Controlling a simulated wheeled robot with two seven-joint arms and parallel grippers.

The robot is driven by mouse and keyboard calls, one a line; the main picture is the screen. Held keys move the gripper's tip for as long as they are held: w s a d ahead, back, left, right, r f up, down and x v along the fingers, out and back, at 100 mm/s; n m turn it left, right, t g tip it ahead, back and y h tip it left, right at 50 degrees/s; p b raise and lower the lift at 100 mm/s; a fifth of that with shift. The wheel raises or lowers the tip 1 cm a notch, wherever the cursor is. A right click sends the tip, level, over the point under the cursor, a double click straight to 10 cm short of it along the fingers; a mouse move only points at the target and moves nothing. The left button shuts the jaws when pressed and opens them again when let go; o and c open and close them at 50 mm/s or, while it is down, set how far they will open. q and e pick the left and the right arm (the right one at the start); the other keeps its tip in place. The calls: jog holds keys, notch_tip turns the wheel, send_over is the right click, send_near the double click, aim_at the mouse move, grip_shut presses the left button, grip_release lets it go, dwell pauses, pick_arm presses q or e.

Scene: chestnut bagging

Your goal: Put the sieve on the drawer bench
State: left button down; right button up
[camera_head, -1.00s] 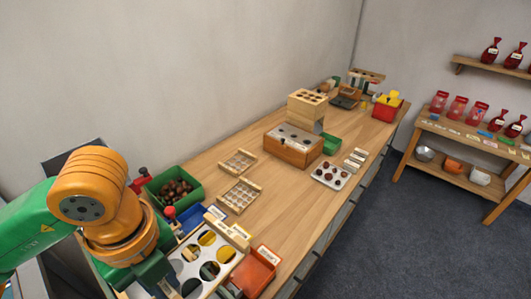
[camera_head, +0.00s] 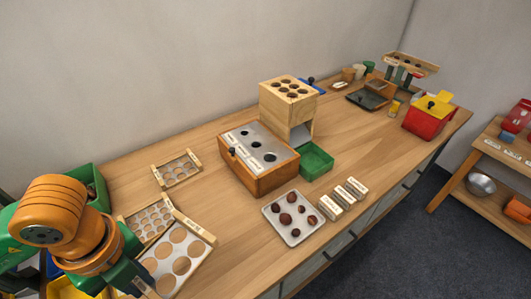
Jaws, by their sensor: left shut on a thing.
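The sieve (camera_head: 188,236), a pale plate with large round holes and a wooden rail, is at the lower left. My left gripper (camera_head: 137,283) is shut on its near left edge; the fingertips are partly hidden by my wrist. The sieve is over the wooden top of the drawer bench (camera_head: 225,272), and wood colour shows through its holes. I cannot tell whether it touches the top. A smaller-holed sieve (camera_head: 148,221) lies right beside it, partly covered, and another sieve (camera_head: 177,169) lies farther back. My right gripper is not in view.
A wooden box with a holed metal top (camera_head: 284,171), a tray of chestnuts (camera_head: 278,229), label blocks (camera_head: 343,197) and a green bin (camera_head: 316,166) stand mid-bench. A red box (camera_head: 424,122) stands at the far right. The front left-middle top is clear.

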aim_at(176, 242)
pick_arm(q)
jog(key=shift+f, duration=0.1)
jog(key=w+d+f, duration=0.1)
jog(key=w, duration=0.1)
jog(key=w+d+f, duration=0.1)
jog(key=w+f, duration=0.1)
jog(key=w, duration=0.1)
jog(key=w+d+f, duration=0.1)
jog(key=w, duration=0.2)
jog(key=shift+w+d+f, duration=0.15)
jog(key=shift+f, duration=0.1)
jog(key=w+f, duration=0.2)
jog(key=w+d+f+b, duration=0.1)
jog(key=f, duration=0.1)
jog(key=shift+w+d+f, duration=0.2)
jog(key=shift+w+f, duration=0.2)
jog(key=f, duration=0.3)
jog(key=shift+w+f, duration=0.25)
jog(key=shift+f, duration=0.05)
jog(key=shift+d, duration=0.1)
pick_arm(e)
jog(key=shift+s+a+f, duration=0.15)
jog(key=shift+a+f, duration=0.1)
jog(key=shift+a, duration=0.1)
pick_arm(q)
jog(key=shift+f, duration=0.1)
